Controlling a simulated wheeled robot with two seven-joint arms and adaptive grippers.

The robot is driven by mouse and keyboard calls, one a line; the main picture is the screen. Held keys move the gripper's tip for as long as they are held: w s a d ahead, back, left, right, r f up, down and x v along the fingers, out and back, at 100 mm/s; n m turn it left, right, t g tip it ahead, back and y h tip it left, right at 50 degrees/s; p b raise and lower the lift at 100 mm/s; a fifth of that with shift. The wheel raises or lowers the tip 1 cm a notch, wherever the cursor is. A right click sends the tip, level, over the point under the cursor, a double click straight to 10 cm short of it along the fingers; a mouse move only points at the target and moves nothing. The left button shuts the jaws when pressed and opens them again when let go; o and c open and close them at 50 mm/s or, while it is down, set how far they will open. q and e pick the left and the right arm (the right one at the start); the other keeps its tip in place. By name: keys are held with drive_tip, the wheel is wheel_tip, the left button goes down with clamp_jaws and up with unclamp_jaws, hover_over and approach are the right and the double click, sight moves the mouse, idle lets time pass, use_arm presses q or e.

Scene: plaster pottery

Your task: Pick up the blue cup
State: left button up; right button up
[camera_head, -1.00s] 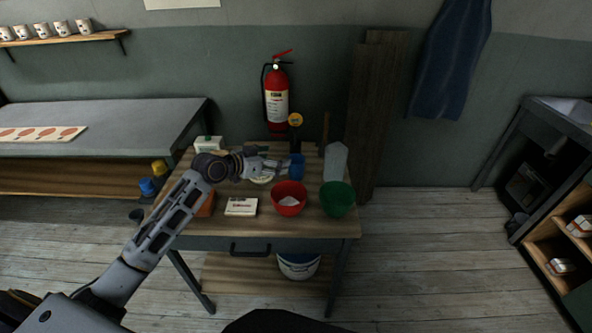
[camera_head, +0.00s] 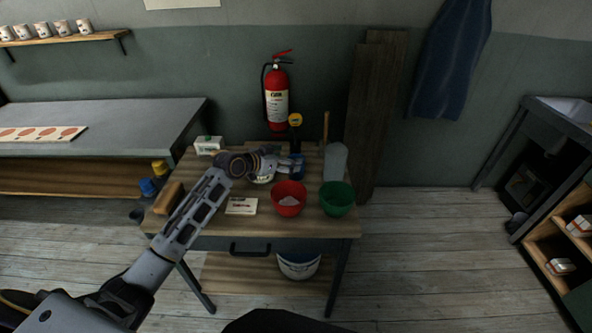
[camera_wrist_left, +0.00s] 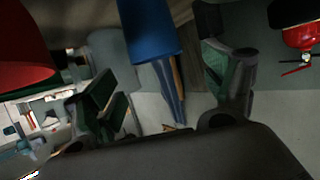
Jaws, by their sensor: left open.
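The blue cup (camera_head: 298,172) stands on the wooden table, behind the red bowl (camera_head: 289,205). My left gripper (camera_head: 288,164) is at the cup and hides part of it in the head view. In the left wrist view the cup (camera_wrist_left: 150,28) shows at the top, between the directions of the two spread fingers of my left gripper (camera_wrist_left: 165,85). The gripper is open, and I cannot tell whether a finger touches the cup. My right gripper is in neither view.
A green bowl (camera_head: 337,200) stands right of the red bowl. A yellow-topped dark bottle (camera_head: 295,124) and a grey scraper-like tool (camera_head: 335,161) stand behind. A fire extinguisher (camera_head: 277,98) hangs on the wall.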

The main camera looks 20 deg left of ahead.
use_arm(q)
drive_tip(key=shift+w+d+f, duration=0.3)
drive_tip(key=shift+w+f, duration=0.2)
drive_tip(key=shift+f, duration=0.05)
drive_tip(key=shift+w+d+f, duration=0.4)
drive_tip(key=shift+w+f, duration=0.15)
drive_tip(key=shift+f, duration=0.05)
drive_tip(key=shift+x, duration=0.9)
drive_tip(key=shift+w, duration=0.1)
drive_tip(key=c, duration=1)
drive_tip(key=shift+c, duration=0.8)
wheel_tip(320, 180, up, 10)
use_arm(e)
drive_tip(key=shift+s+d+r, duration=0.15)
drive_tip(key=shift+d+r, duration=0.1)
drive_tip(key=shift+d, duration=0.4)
